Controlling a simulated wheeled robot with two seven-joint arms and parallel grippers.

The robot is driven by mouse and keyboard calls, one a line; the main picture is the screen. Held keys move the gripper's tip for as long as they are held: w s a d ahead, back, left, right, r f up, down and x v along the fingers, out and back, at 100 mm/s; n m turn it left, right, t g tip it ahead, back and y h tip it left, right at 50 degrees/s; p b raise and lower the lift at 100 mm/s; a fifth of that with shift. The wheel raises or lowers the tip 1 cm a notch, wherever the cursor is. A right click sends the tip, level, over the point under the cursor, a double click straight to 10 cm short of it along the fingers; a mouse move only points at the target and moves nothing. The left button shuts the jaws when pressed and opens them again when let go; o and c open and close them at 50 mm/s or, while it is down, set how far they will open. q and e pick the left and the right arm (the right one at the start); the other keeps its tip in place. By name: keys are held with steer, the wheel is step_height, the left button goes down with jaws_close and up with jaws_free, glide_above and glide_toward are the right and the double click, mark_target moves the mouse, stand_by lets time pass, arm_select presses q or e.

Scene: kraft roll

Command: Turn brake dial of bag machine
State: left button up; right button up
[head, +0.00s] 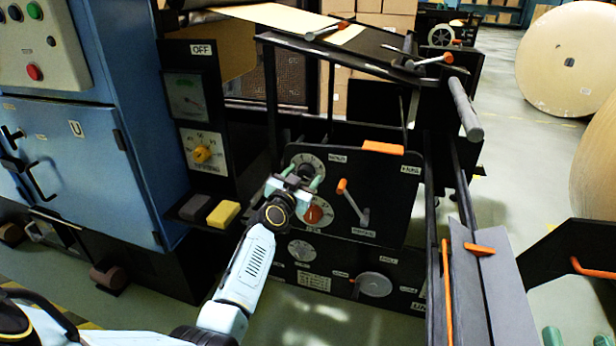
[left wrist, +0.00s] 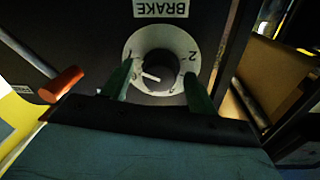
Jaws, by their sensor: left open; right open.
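The brake dial (head: 306,163) is on the upper left of the bag machine's dark front panel. In the left wrist view the dial (left wrist: 160,66) has a dark round knob with a white pointer line on a pale numbered ring, beside an upside-down BRAKE label (left wrist: 161,8). My left gripper (head: 299,184) is open in front of it. In the left wrist view its green fingers (left wrist: 160,88) stand on either side of the knob, with visible gaps; whether they reach its depth I cannot tell. My right gripper (head: 578,338) shows only as green fingertips at the bottom right edge, apart.
An orange-tipped lever (head: 351,200) sits right of the dial; a red knob (head: 312,214) is just below. A blue cabinet (head: 80,150) with a yellow knob (head: 202,154) beside it stands left. A grey bar (head: 465,108) and orange-handled parts are at right.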

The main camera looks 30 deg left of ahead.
arm_select(q)
steer(key=shift+w, duration=0.1)
arm_select(e)
steer(key=shift+r, duration=0.15)
arm_select(q)
steer(key=c, duration=1)
